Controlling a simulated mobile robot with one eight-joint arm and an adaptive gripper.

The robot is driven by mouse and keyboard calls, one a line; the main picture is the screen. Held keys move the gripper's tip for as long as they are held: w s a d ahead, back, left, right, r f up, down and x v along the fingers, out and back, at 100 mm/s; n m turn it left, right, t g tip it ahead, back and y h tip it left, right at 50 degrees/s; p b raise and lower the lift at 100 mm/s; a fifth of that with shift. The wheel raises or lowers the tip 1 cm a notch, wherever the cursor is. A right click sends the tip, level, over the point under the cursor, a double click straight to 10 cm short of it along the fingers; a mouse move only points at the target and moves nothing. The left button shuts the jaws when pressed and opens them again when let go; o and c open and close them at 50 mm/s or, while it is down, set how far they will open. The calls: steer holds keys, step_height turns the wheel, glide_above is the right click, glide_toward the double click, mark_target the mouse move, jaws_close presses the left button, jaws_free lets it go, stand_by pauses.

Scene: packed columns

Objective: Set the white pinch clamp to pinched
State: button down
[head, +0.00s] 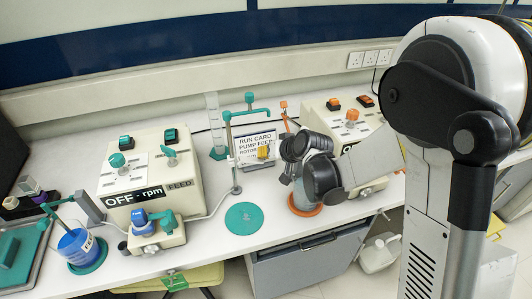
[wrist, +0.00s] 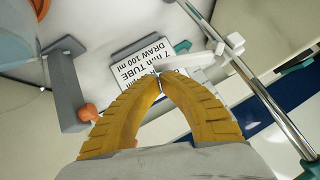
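A white clamp-like part (wrist: 234,42) sits at a metal rod in the upper right of the wrist view; I take it for the white pinch clamp. A pale strip runs from it to the left, close to my fingertips. I cannot tell whether it is open or pinched. My gripper (wrist: 160,80) has its two yellow fingers brought together at the tips, with no object clearly between them. Whether the tips touch the pale strip is unclear.
The printed card (wrist: 140,65) lies behind my fingertips. A grey bracket (wrist: 65,95) with an orange knob (wrist: 87,112) is at the left.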

steer(key=shift+f+b, duration=0.85)
steer(key=shift+r, duration=0.15)
